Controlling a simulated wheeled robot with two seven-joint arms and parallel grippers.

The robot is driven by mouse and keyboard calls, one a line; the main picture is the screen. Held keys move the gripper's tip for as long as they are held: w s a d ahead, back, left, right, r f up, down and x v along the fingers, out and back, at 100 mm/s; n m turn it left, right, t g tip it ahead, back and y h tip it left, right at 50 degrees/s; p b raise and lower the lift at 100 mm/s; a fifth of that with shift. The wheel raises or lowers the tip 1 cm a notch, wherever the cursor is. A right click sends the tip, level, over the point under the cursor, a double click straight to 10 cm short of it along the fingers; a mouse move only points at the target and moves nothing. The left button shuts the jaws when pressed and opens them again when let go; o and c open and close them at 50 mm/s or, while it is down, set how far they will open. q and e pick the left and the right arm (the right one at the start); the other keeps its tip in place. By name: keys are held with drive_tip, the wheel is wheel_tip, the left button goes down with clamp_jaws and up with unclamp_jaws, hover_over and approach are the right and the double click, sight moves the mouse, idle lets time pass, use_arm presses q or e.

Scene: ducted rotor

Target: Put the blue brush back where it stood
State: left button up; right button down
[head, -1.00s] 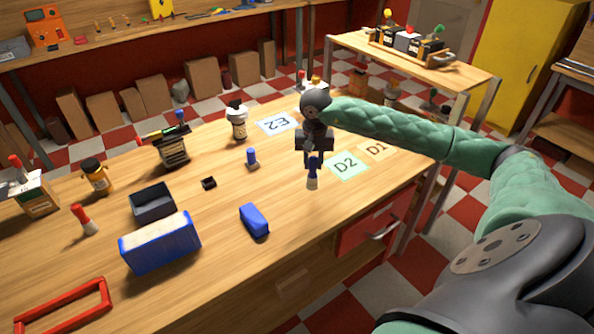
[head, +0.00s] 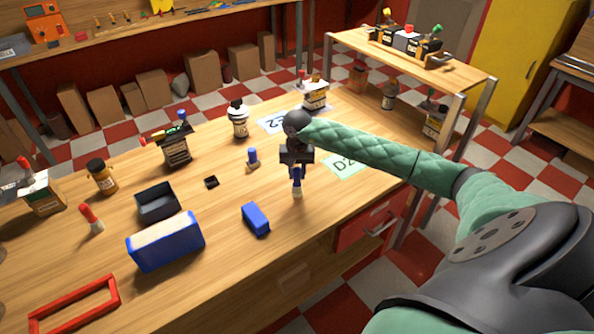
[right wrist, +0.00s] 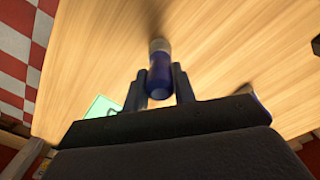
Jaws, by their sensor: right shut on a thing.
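My right gripper (head: 297,168) is shut on the blue brush (head: 297,181) above the front right part of the wooden table (head: 225,240). The brush points down, with its pale end lowest. In the right wrist view the blue brush (right wrist: 159,75) sits between the two dark fingers of the gripper (right wrist: 160,84), and a blurred shadow lies on the wood beyond it; the brush seems clear of the table. A small blue-topped piece (head: 253,157) stands on the table to the left of the gripper. My left gripper is not in view.
A blue block (head: 256,219), a blue box with a pale top (head: 165,241), a black tray (head: 157,203) and a red-and-white brush (head: 92,218) are to the left. The D2 card (head: 345,166) lies right of the gripper. Bare wood surrounds the brush.

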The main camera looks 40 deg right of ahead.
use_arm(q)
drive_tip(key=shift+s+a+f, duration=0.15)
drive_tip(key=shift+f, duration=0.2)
use_arm(e)
drive_tip(key=shift+f, duration=0.25)
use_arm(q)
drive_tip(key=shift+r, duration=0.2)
use_arm(e)
drive_tip(key=shift+f, duration=0.15)
drive_tip(key=c, duration=1.1)
unclamp_jaws()
drive_tip(key=shift+c, duration=0.2)
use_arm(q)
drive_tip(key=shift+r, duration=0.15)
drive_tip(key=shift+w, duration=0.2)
